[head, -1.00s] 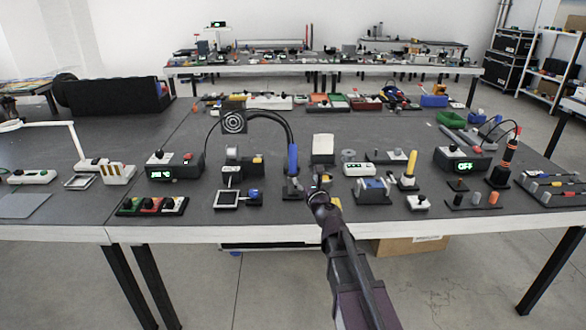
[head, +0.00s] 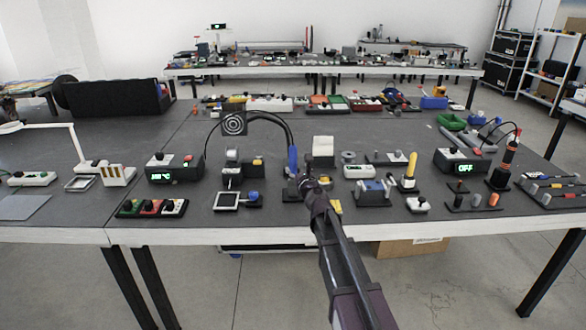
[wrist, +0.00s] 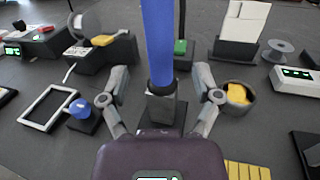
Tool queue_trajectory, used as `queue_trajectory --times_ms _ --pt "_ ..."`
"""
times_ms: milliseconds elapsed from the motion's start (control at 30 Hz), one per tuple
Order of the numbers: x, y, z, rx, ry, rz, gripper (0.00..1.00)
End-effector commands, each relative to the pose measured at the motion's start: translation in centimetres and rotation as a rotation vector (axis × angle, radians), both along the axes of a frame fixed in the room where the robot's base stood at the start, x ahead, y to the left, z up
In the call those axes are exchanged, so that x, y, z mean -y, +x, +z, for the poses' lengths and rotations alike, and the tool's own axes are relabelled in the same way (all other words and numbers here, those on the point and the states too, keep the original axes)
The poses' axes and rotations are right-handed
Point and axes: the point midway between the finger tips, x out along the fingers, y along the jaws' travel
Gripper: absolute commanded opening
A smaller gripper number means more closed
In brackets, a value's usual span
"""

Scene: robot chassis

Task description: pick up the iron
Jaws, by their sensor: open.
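A blue-handled iron (head: 292,160) stands upright in a dark holder on the workbench. In the wrist view the blue handle (wrist: 159,40) rises in the middle, above its grey socket (wrist: 163,103). My gripper (wrist: 162,78) is open, with one finger on each side of the handle and gaps showing on both sides. In the head view my gripper (head: 308,182) is just right of the iron and partly overlaps its holder. I cannot tell its exact depth to the handle. A second, orange and black iron (head: 508,158) stands in a holder at the right.
A station with a lit green display (head: 174,168) is left of the blue iron; another reading OFF (head: 462,161) is at the right. A blue-knobbed piece (wrist: 82,110) and a round cup with yellow content (wrist: 238,97) flank my fingers. A white block (head: 323,145) stands behind.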

Motion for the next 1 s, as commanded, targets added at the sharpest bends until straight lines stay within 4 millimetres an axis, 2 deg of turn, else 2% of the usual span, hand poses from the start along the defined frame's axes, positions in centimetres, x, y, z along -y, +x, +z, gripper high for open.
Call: queue_trajectory --times_ms 467,800,1000 --pt "-0.1 0.6 0.0 0.0 0.0 0.0 0.81" --pt "-1.0 4.1 0.0 0.0 0.0 0.0 0.81" --pt "-1.4 5.2 0.0 0.0 0.0 0.0 0.81"
